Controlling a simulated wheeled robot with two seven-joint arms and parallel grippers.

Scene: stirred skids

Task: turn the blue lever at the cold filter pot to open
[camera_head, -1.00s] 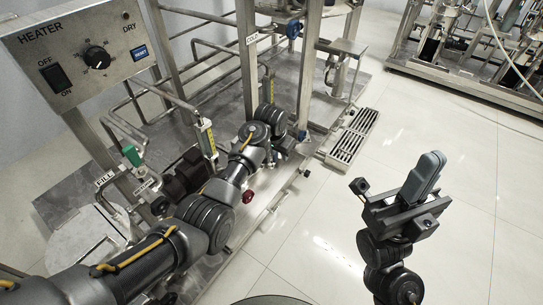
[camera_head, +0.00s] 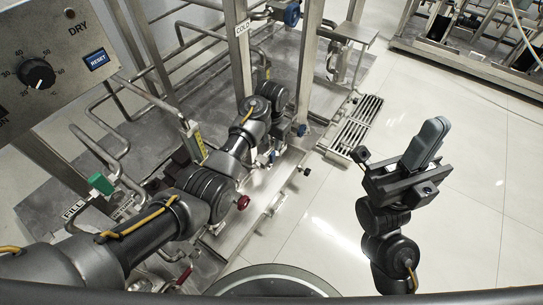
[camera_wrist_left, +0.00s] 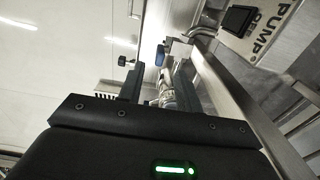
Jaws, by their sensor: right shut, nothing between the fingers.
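In the left wrist view a blue lever (camera_wrist_left: 160,55) shows just beyond and between the fingertips of my left gripper (camera_wrist_left: 157,75), which is open. I see no contact between them. A small metal fitting (camera_wrist_left: 168,92) lies between the fingers further in. In the head view my left arm reaches over the skid past the post with the COLD label (camera_head: 242,28), and its gripper is mostly hidden behind the wrist. A small blue part (camera_head: 302,130) shows beside that wrist. The filter pot is not clearly visible. My right gripper (camera_head: 428,143) is shut and empty over the floor.
A heater panel (camera_head: 50,62) with dial stands at upper left. A green handle (camera_head: 101,184), a red knob (camera_head: 242,202) and a blue valve knob (camera_head: 291,13) are around my left arm. A floor grate (camera_head: 357,127) lies right of the skid.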

